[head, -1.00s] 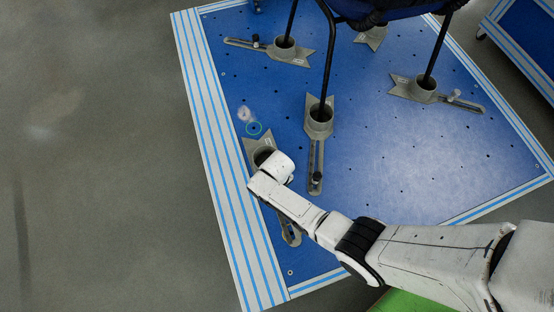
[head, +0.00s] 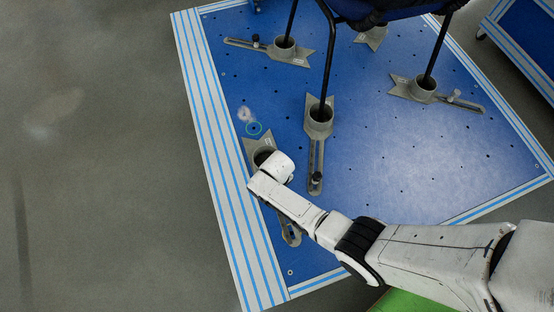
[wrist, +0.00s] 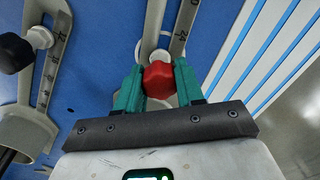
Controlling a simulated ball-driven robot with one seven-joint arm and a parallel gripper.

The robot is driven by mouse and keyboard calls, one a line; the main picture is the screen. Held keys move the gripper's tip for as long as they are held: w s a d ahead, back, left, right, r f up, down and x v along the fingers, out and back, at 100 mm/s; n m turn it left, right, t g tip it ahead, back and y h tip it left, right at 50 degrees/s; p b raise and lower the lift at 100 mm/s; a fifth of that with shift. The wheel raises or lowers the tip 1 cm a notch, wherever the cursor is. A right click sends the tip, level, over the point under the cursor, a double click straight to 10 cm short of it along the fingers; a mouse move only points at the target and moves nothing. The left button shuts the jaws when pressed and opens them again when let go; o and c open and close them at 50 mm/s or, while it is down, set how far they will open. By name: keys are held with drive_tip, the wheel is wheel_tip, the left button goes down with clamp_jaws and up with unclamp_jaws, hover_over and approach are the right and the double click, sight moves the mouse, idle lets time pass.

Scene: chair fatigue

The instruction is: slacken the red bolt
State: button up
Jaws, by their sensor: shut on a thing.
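The red bolt (wrist: 159,80) shows in the wrist view as a red knob-like head between the two green fingers of my gripper (wrist: 159,88). The fingers are shut on its sides. It sits over the slotted arm of a grey clamp (wrist: 178,35) with number marks along it. In the head view my white arm covers the bolt and the gripper. Part of that clamp (head: 291,232) shows beside my arm, and its cup (head: 262,156) shows partly behind my wrist.
A black-knobbed clamp (wrist: 14,54) stands close on the left in the wrist view. Chair legs (head: 328,70) rise from other clamps on the blue plate (head: 240,80). A striped border (head: 222,150) edges the plate. Grey floor lies left of it.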

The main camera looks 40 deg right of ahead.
drive_tip(key=n, duration=0.3)
drive_tip(key=shift+n, duration=0.4)
drive_tip(key=n, duration=0.3)
drive_tip(key=shift+n+p, duration=0.3)
drive_tip(key=n, duration=0.4)
